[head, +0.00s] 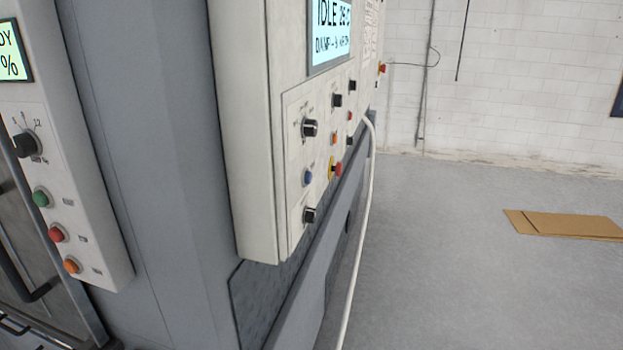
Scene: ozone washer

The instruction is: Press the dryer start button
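Two control panels are in the head view, and neither is legibly marked as the dryer. The right panel (240,130) has a screen (329,33) that reads "IDLE 26 C". Below it are several black knobs, a blue button (308,177), an orange button (334,138), small red buttons and a red emergency stop (337,169). The left panel (62,130) is cut off by the picture edge. It has a green button (40,198), a red button (56,233), an orange button (71,265) and a black knob (27,144). The button labels are too small to read. Neither gripper is in view.
A grey machine body (150,150) stands between the panels. A white hose or cable (362,230) hangs down past the right panel to the floor. Open concrete floor (470,270) lies to the right, with flat cardboard (562,224) on it. A white block wall (530,90) is behind.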

